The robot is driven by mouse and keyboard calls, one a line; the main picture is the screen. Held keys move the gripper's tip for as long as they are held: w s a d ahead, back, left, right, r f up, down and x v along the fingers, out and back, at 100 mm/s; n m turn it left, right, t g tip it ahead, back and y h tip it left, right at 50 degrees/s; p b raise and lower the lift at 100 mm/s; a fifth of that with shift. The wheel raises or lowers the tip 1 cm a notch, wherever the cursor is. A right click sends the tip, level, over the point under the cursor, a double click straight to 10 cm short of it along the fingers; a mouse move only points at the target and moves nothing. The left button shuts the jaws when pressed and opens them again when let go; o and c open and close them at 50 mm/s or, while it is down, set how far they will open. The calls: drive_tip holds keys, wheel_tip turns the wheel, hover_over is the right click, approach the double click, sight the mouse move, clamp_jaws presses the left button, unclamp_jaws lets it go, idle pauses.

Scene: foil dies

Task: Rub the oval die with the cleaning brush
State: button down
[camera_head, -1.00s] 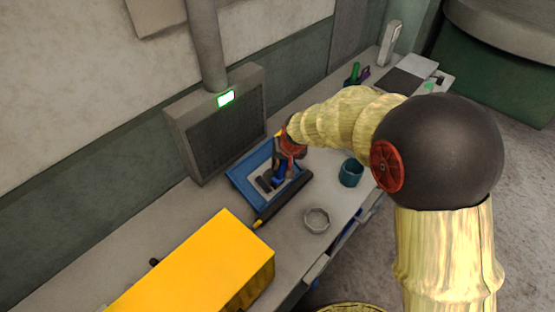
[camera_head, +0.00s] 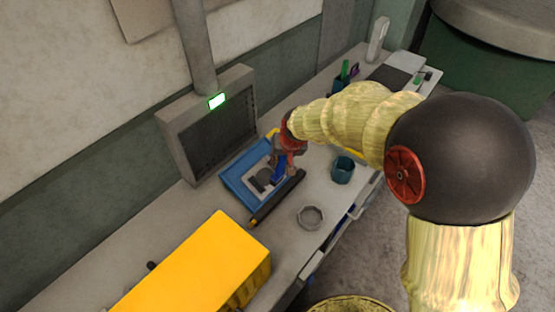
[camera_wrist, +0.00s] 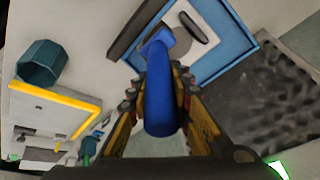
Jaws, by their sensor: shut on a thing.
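My gripper (camera_head: 285,162) is shut on the cleaning brush, whose blue handle (camera_wrist: 160,100) stands between the fingers in the wrist view. The brush's blue head end (camera_wrist: 160,38) points toward the blue tray (camera_wrist: 238,48). The brush also shows in the head view (camera_head: 279,172), over the tray's right part. A dark grey oval die (camera_wrist: 194,28) lies on a white sheet in the tray, just right of the brush end. It looks apart from the brush in the wrist view, but the bristles are hidden. In the head view, a grey oval (camera_head: 265,173) lies left of the brush.
A black bar with a yellow end (camera_head: 276,198) lies along the tray's front edge. A teal cup (camera_head: 342,170) and a grey ring-shaped dish (camera_head: 311,217) stand nearby. A grey vent box (camera_head: 215,135) stands behind the tray; a yellow box (camera_head: 195,265) is in front left.

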drive_tip(key=shift+s+d+r, duration=0.25)
drive_tip(key=shift+r, duration=0.4)
drive_tip(key=shift+s+d+r+p, duration=0.2)
drive_tip(key=shift+r+p, duration=0.1)
drive_tip(key=shift+r, duration=0.15)
drive_tip(key=shift+s+d+r+p, duration=0.15)
drive_tip(key=shift+r+p, duration=0.15)
drive_tip(key=shift+r, duration=0.15)
drive_tip(key=shift+s+d+r+p, duration=0.2)
drive_tip(key=shift+r+p, duration=0.1)
drive_tip(key=shift+r, duration=0.15)
drive_tip(key=shift+a, duration=0.1)
